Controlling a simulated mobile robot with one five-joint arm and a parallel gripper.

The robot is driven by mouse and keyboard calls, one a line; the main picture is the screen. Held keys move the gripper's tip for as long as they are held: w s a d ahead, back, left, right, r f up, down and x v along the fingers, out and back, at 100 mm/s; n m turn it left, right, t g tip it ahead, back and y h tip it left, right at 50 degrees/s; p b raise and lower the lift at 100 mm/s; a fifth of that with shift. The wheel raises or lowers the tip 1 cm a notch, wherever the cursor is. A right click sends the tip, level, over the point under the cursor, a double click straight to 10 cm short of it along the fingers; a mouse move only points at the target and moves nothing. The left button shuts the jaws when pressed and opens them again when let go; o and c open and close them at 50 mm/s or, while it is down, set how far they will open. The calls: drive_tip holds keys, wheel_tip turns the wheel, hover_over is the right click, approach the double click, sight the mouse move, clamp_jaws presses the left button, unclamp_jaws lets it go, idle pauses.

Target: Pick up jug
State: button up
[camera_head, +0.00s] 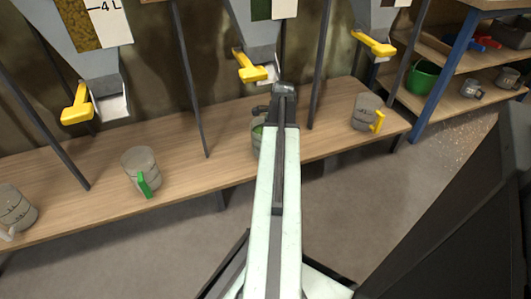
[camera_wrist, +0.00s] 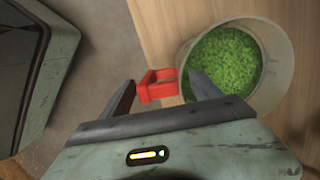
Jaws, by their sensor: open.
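A jug with a red handle (camera_wrist: 158,86) and full of small green pieces (camera_wrist: 225,60) stands in the wrist view. In the head view it is mostly hidden behind my arm; part of its grey side and green contents (camera_head: 257,132) shows on the wooden bench. My gripper (camera_wrist: 161,78) is open, with the red handle between its two fingers. The right finger overlaps the jug's near wall in the picture. I cannot tell whether either finger touches the handle.
Other jugs stand on the bench (camera_head: 80,205): one green-handled (camera_head: 141,171), one pale-handled (camera_head: 15,210), one yellow-handled (camera_head: 366,113). Hoppers with yellow levers (camera_head: 77,105) hang above, with dark posts between them. A shelf at right holds a green bucket (camera_head: 421,78) and mugs.

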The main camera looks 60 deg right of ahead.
drive_tip(key=shift+f, duration=0.2)
drive_tip(key=shift+c, duration=0.5)
clamp_jaws()
drive_tip(key=shift+r+p, duration=0.15)
drive_tip(key=shift+p, duration=0.2)
